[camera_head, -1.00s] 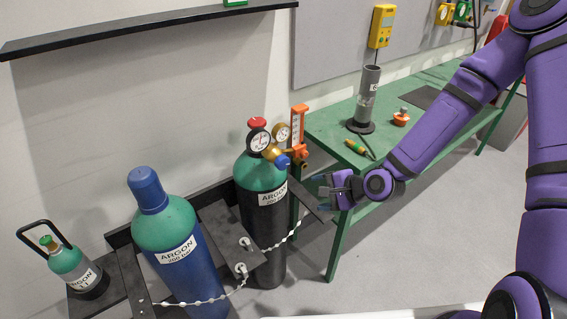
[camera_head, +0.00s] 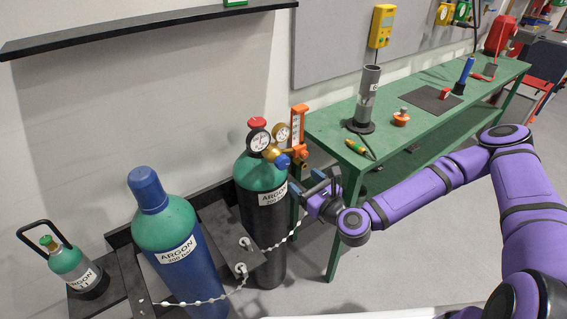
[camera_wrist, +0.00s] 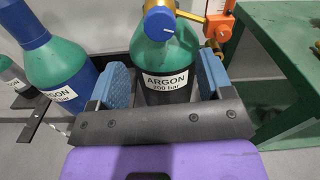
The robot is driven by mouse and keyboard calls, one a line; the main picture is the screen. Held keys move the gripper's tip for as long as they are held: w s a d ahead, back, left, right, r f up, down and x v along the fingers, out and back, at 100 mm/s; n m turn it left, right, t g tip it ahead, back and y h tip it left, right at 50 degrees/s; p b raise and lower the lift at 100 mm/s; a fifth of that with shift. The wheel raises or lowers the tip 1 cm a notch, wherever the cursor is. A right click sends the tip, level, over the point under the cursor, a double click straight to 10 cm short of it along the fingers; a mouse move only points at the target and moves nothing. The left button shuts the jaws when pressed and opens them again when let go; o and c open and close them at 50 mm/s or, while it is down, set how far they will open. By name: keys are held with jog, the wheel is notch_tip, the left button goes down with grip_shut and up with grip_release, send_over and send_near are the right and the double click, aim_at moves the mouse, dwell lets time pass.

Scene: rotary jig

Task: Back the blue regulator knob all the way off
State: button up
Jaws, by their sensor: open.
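The blue regulator knob (camera_head: 283,161) sits at the front of the brass regulator (camera_head: 270,153), on top of the dark argon cylinder (camera_head: 262,205) with a green shoulder. In the wrist view the blue knob (camera_wrist: 160,24) is at the top centre, beyond the fingers, with a white mark on its face. My gripper (camera_head: 308,184) is open and empty, a little below and to the right of the knob, apart from it. In the wrist view its two blue finger pads (camera_wrist: 163,88) stand wide apart with the cylinder's label between and beyond them.
An orange flowmeter (camera_head: 298,128) stands right of the gauges. The green bench (camera_head: 420,120) with several tools is close on the right. A blue argon cylinder (camera_head: 185,262) and a white chain (camera_head: 200,301) are on the left. A small cylinder (camera_head: 68,262) stands far left.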

aim_at(284, 164)
jog(key=x, duration=1)
jog(key=shift+w+a, duration=0.15)
jog(key=shift+c, duration=0.4)
jog(key=c, duration=0.8)
jog(key=shift+c, duration=0.2)
